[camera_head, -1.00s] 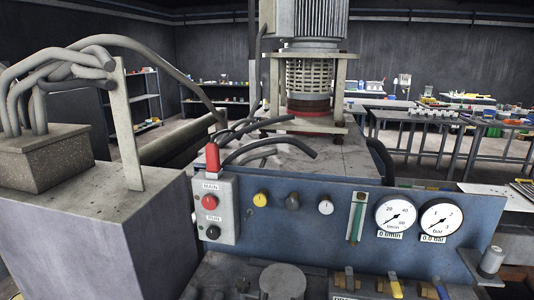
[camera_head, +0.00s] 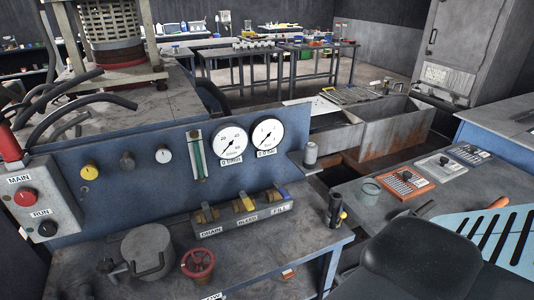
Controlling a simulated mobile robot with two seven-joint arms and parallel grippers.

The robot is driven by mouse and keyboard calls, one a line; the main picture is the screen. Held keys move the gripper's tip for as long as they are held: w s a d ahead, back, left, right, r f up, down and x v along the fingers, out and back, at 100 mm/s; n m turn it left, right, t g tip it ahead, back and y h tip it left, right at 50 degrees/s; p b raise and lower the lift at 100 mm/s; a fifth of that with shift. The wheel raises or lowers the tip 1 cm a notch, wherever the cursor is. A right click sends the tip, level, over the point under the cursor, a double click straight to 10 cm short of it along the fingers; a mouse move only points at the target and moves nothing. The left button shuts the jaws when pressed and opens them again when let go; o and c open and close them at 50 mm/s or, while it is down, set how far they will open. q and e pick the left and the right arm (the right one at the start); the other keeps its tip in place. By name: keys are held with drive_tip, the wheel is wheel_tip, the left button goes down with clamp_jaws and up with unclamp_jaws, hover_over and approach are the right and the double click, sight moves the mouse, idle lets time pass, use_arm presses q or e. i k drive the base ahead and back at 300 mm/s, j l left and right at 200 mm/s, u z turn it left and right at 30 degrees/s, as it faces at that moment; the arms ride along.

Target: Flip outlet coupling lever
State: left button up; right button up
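I cannot tell for certain which part is the outlet coupling lever. A grey round fitting (camera_head: 146,250) with a curved handle stands at the lower left of the bench. A red handwheel (camera_head: 197,262) is just right of it. A small dark upright part (camera_head: 335,210) with a yellow knob stands at the bench's right end. Neither of my grippers shows.
A blue panel (camera_head: 112,206) holds knobs and two dials. A red MAIN button (camera_head: 25,197) is at the left. A second table (camera_head: 380,200) with trays stands right, and a dark rounded shape (camera_head: 420,265) covers the lower right. A rusty open bin (camera_head: 390,135) lies behind.

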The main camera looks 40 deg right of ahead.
sight(343, 215)
drive_tip(key=z, duration=1.9)
drive_tip(key=i+l+u, duration=0.25)
drive_tip(key=j, duration=0.1)
